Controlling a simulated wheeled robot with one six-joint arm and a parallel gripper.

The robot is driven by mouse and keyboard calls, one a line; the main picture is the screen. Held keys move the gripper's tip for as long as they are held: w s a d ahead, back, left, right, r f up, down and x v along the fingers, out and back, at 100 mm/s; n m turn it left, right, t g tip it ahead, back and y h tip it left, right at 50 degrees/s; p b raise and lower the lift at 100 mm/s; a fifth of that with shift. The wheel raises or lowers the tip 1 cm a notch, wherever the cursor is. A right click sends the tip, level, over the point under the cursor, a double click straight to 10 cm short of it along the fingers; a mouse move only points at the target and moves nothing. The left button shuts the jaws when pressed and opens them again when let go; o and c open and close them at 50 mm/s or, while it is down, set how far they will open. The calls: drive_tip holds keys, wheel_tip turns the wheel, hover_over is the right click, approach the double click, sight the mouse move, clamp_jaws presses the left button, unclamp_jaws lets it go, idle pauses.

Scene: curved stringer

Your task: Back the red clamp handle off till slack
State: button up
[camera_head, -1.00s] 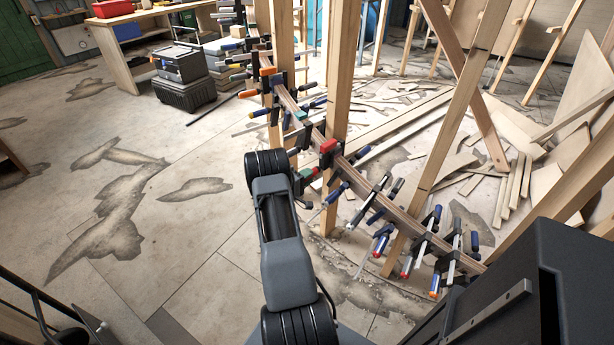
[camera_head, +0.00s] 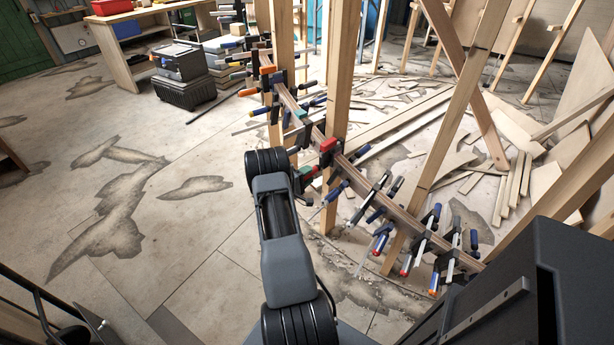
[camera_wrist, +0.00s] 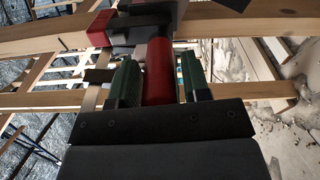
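The red clamp handle (camera_wrist: 160,72) stands in the middle of the wrist view, below the clamp's dark body (camera_wrist: 150,18). My gripper (camera_wrist: 161,82) has its two green-padded fingers on either side of the handle, and they appear shut on it. The clamp sits on the curved wooden stringer (camera_wrist: 230,22). In the head view the clamp's red part (camera_head: 328,145) shows on the stringer (camera_head: 354,174) beside an upright post. My gripper (camera_head: 305,175) is partly hidden there behind my arm, so its hold on the handle is not clear from that side.
Several other clamps, with blue (camera_head: 381,243), orange and dark grips, line the stringer on both sides. Wooden posts (camera_head: 338,80) stand close to my gripper. Loose boards and offcuts (camera_head: 400,120) lie behind. The floor at left (camera_head: 190,240) is open.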

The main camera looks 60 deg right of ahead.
drive_tip(key=shift+o, duration=1.1)
drive_tip(key=v, duration=1.4)
drive_tip(key=shift+p, duration=0.4)
drive_tip(key=shift+d+f, duration=0.1)
